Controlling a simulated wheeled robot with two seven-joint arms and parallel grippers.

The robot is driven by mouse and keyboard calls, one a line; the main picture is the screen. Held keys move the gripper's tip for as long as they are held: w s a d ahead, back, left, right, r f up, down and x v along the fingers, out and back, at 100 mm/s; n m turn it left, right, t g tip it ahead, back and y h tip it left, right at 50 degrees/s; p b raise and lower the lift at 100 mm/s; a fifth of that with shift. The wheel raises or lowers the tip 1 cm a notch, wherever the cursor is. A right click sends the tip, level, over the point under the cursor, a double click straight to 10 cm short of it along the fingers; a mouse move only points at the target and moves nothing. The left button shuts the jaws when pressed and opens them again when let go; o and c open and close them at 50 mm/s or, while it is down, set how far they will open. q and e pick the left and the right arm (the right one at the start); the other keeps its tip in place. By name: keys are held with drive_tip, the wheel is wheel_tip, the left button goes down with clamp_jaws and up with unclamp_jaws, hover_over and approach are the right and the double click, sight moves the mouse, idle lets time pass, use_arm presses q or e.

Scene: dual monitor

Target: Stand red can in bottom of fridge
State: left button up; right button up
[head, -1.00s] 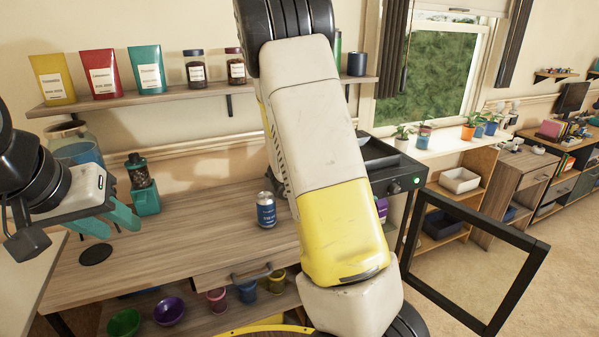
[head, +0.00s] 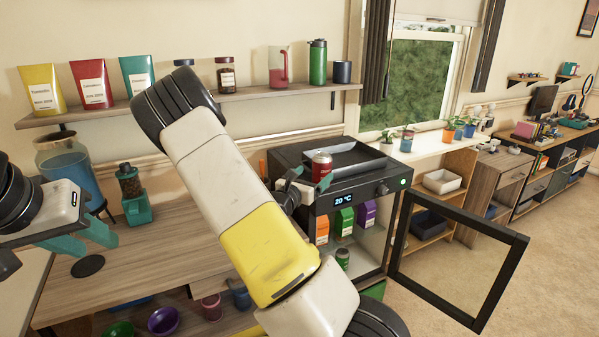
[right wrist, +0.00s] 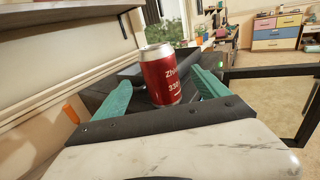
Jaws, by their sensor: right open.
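The red can (head: 322,166) stands upright on top of the black fridge (head: 318,208), by the dark tray there. In the right wrist view the can (right wrist: 165,75) is upright between the two teal fingers of my right gripper (right wrist: 163,97), with a gap to each finger. In the head view my right gripper (head: 311,179) is at the can, open. The fridge door (head: 515,262) stands wide open to the right. Inside are coloured cartons (head: 343,221) above and a green can (head: 342,258) below. My left gripper (head: 82,238) is open and empty at the left.
A dark tray (head: 362,160) lies on the fridge top. My right arm covers much of the wooden table (head: 160,262). A shelf (head: 262,98) with boxes, jars and a green bottle (head: 318,62) runs along the wall. The open door takes up floor space at right.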

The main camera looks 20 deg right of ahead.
sight(322, 169)
drive_tip(key=x, duration=0.5)
drive_tip(key=f+x, duration=0.1)
drive_tip(key=x, duration=0.1)
drive_tip(key=shift+w+d, duration=0.1)
drive_tip(key=shift+w, duration=0.1)
drive_tip(key=shift+c, duration=0.2)
drive_tip(key=shift+r, duration=0.1)
clamp_jaws()
